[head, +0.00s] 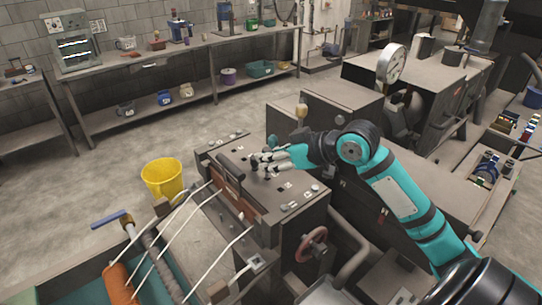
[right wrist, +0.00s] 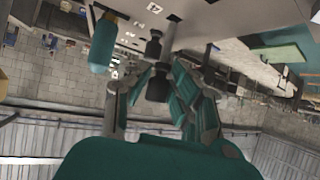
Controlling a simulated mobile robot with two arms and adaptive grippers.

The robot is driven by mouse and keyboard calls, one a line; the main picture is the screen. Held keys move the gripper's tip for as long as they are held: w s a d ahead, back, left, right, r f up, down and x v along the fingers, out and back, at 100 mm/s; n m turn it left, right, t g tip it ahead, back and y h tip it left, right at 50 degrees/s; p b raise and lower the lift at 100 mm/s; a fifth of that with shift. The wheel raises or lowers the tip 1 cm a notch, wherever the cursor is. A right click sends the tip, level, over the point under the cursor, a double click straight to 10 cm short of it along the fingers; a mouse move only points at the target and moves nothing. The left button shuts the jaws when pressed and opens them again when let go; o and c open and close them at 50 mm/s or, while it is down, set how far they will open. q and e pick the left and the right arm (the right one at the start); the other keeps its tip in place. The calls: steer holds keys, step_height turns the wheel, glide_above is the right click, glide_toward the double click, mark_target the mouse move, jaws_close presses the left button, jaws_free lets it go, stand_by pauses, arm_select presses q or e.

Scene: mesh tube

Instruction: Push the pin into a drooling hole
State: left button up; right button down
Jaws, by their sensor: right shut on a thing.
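My right gripper (head: 262,162) reaches in from the right over the top of a grey box-shaped machine (head: 290,222). It is shut on a dark pin (right wrist: 157,85), which shows between the fingers in the right wrist view. Another dark knob-like piece (right wrist: 154,46) shows just beyond the pin, near the machine's top. The machine's front has a reddish-brown strip (head: 230,192), where several thin white streaks (head: 160,228) start and run down to the lower left. The individual holes are too small to make out. My left gripper is not in view.
A teal knob (head: 272,141) stands on the machine beside the gripper. A yellow bucket (head: 162,178) stands on the floor to the left. An orange roll (head: 121,284) and a blue-handled valve (head: 110,218) are at lower left. A red handwheel (head: 311,243) juts from the machine.

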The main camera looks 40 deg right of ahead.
mark_target(271, 181)
steer(key=shift+f+b, duration=1.2)
steer(key=shift+f, duration=0.9)
stand_by(1.9)
steer(key=shift+p, duration=1.25)
stand_by(1.2)
steer(key=c, duration=1.1)
jaws_free()
steer(key=shift+r, duration=0.1)
steer(key=v, duration=1.2)
